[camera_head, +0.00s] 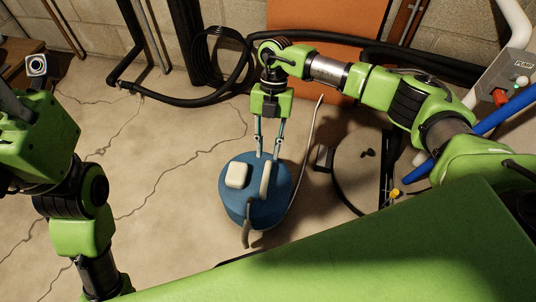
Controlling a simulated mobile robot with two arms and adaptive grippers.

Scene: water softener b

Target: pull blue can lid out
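The blue can (240,205) stands on the concrete floor near the middle of the view, its blue lid (250,161) facing up. A cream block (237,174) and a cream upright piece (265,180) sit on top. My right gripper (267,154) reaches down at the back edge of the lid. Its two thin fingers are spread apart with nothing visibly held between them. I cannot tell whether the fingertips touch the lid. My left arm stands at the left edge, and its fingers are not in view.
A grey hose (248,228) hangs over the can's front, and a thin pale tube (304,160) runs along its right. Black hoses (215,75) lie by the back wall. A control box (507,80) is at the right. Cracked floor left of the can is clear.

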